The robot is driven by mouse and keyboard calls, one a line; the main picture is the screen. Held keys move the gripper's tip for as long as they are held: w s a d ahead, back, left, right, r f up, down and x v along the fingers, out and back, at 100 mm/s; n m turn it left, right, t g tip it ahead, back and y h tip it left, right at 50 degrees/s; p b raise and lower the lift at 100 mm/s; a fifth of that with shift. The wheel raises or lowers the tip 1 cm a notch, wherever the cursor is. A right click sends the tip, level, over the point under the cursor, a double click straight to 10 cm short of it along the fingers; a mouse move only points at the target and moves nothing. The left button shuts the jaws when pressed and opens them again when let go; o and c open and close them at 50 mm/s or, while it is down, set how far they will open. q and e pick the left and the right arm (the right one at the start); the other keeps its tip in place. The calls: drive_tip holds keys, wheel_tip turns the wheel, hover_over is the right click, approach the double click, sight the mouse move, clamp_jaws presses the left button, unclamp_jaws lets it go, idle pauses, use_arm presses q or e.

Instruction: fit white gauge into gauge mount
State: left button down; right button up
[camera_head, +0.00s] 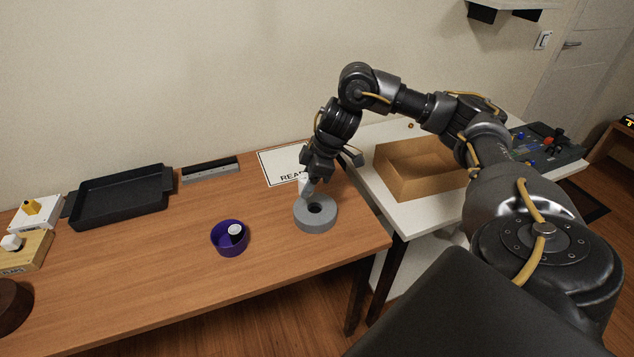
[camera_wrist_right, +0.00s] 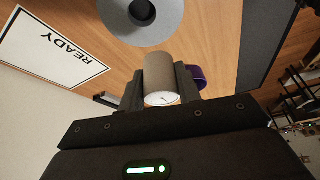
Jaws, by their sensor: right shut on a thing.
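The white gauge (camera_wrist_right: 160,80) is a short pale cylinder with a white dial face turned toward the right wrist camera. My right gripper (camera_wrist_right: 160,83) is shut on it, with one finger on each side. In the head view my right gripper (camera_head: 306,188) is just behind the gauge mount, and only a bit of the gauge shows. The gauge mount is a grey ring (camera_head: 316,222) with a dark centre hole, lying on the wooden table; it also shows in the right wrist view (camera_wrist_right: 170,22). The gauge is apart from the hole. My left gripper is not in view.
A purple bowl (camera_head: 219,245) with a white-topped dark piece stands left of the mount. A READY sheet (camera_head: 272,168) lies behind. A black tray (camera_head: 125,198) is at left. A cardboard box (camera_head: 405,190) sits on the white table at right. The front middle of the wooden table is clear.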

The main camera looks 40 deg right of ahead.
drive_tip(key=d, duration=0.2)
drive_tip(key=shift+s+d+f, duration=0.15)
drive_tip(key=shift+d+f, duration=0.15)
drive_tip(key=shift+f+b, duration=1.05)
drive_tip(key=shift+f, duration=1.85)
drive_tip(key=shift+p, duration=0.6)
drive_tip(key=shift+p, duration=0.3)
